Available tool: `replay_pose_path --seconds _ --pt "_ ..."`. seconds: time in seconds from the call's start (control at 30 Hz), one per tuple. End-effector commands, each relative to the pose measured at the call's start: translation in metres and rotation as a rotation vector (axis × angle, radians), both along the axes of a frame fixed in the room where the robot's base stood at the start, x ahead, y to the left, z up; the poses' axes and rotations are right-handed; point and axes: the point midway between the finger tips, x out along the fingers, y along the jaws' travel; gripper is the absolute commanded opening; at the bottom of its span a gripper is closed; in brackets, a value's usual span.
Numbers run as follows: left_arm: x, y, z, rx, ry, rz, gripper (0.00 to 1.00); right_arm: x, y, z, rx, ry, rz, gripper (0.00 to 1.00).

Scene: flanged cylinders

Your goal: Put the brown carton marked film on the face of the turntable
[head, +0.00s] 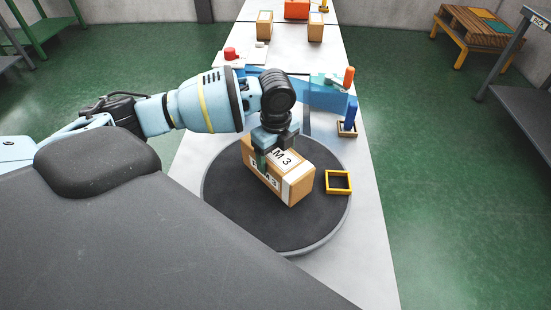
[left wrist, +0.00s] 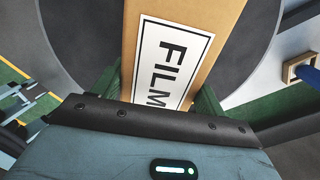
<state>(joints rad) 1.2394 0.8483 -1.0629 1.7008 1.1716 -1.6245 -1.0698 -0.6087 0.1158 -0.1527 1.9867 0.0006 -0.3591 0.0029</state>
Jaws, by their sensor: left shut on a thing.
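The brown carton (head: 296,189) has white labels; the one on its top reads FILM in the left wrist view (left wrist: 208,18). In the head view my arm hides part of that label. The turntable (head: 225,205) is a round dark grey disc with a lighter rim, and it also shows in the left wrist view (left wrist: 85,45). My left gripper (head: 271,150) is shut on the carton from above, one finger on each side. The carton is over the middle of the turntable face; I cannot tell whether its underside touches. My right gripper is not in view.
A small yellow square frame (head: 338,190) lies at the turntable's right side. Behind it a blue upright piece (head: 351,112) stands in a wooden base. An orange cylinder (head: 348,77), a red cylinder (head: 230,53) and two cartons (head: 264,25) stand farther back.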

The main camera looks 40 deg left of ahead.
Motion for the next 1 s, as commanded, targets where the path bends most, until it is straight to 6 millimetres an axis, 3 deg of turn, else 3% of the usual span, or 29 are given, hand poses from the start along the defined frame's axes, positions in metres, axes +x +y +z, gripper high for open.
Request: replay_pose_path --seconds 0.13,0.53,0.57,0.6,0.7,1.0 --pt "0.001 -0.001 -0.016 -0.001 -0.002 -0.001 0.26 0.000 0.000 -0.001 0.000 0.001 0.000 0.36" --pt "0.001 -0.001 -0.020 -0.002 -0.003 -0.001 0.26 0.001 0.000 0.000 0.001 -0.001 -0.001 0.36" --pt "0.000 -0.001 -0.021 -0.001 0.000 -0.001 0.77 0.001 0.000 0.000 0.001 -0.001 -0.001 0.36" --pt "0.000 -0.001 -0.021 -0.001 0.000 -0.001 0.82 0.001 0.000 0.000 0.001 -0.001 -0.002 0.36" --pt "0.000 -0.001 -0.021 -0.001 0.000 -0.001 0.94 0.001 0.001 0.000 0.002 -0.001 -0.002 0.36" --pt "0.000 0.000 -0.019 0.000 0.000 -0.001 0.94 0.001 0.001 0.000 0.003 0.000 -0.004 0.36"
